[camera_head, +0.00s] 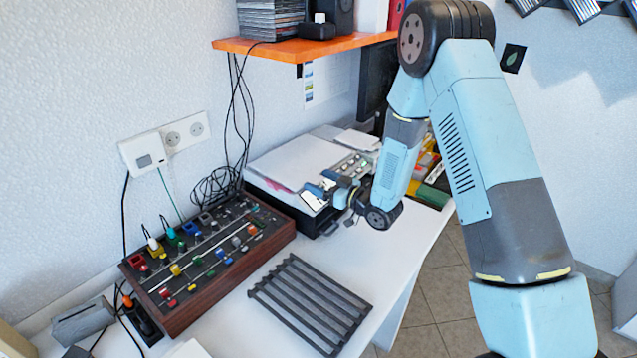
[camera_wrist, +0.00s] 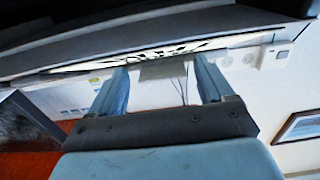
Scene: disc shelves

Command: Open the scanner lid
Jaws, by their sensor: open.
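The scanner (camera_head: 268,198) is a dark, low box with a pale top, standing on the white desk against the wall. Its lid (camera_head: 295,160) has white sheets over it and looks shut or nearly so in the head view. My gripper (camera_head: 318,190) is at the scanner's front right edge, with its blue fingers apart. In the wrist view, my gripper (camera_wrist: 160,72) has a small grey tab between its spread fingers, close to a long grey edge of the scanner (camera_wrist: 140,48). I cannot tell whether the fingers touch the tab. My arm hides part of the scanner's right side.
A wooden mixer box (camera_head: 210,258) with coloured knobs stands left of the scanner. A dark slatted rack (camera_head: 310,303) lies in front on the desk. An orange shelf (camera_head: 340,46) hangs above, with cables below it. Coloured items (camera_head: 430,170) sit behind my wrist.

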